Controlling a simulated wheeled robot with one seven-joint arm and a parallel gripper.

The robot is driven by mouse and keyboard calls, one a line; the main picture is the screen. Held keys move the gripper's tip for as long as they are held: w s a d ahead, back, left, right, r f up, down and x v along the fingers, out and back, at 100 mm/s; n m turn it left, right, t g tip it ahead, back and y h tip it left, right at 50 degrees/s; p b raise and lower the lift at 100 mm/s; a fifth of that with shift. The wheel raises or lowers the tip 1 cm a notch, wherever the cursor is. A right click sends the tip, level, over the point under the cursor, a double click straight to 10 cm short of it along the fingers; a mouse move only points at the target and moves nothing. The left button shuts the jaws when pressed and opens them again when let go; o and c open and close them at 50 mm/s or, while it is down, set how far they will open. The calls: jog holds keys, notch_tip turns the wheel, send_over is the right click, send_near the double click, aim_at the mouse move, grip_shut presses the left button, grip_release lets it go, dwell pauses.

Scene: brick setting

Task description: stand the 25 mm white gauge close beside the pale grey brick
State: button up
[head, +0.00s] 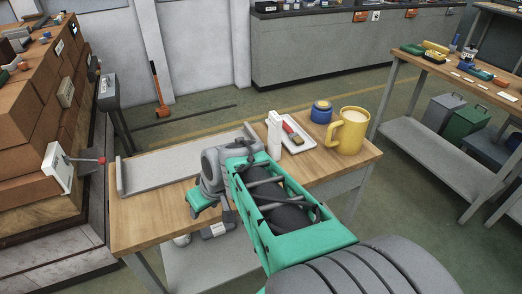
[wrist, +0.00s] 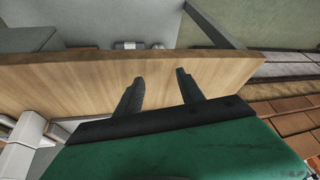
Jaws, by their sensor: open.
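No piece is clearly recognisable as the 25 mm white gauge. A slim white upright piece (head: 274,132) stands on the wooden table just behind my arm, but I cannot tell what it is. A pale block (head: 67,92) sits in the brown brick stack at the left, and I cannot tell whether it is the pale grey brick. My gripper (wrist: 160,76) is open with nothing between its fingers, above bare wood near the table edge. In the head view my arm hides part of the tabletop.
The wooden table (head: 150,224) carries a grey channel-like tray (head: 180,172) at the back left. A small white tray (head: 301,142) with red and green pieces, a blue jar (head: 321,113) and a yellow mug (head: 350,135) stand at the right. The table's front left is clear.

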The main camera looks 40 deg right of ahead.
jog(key=w+d+r+m+t+p, duration=0.1)
jog(key=w+d+r+t, duration=0.1)
jog(key=d, duration=0.4)
jog(key=w+d+r+t, duration=0.2)
jog(key=w+d, duration=0.1)
jog(key=d, duration=0.3)
jog(key=m+t+h+p, duration=0.1)
jog(key=m+t+h, duration=0.1)
jog(key=t+h, duration=0.25)
send_near(278, 118)
jog(key=x, duration=0.3)
jog(key=shift+w+a+f, duration=0.2)
jog(key=shift+f, duration=0.15)
jog(key=x, duration=0.2)
jog(key=p+x, duration=0.1)
jog(key=x, duration=0.4)
jog(key=shift+w+d+r, duration=0.1)
jog(key=shift+w+d, duration=0.25)
jog(key=shift+w, duration=0.05)
jog(key=shift+w+d, duration=0.15)
jog(key=shift+w, duration=0.15)
jog(key=shift+c, duration=0.5)
grip_shut()
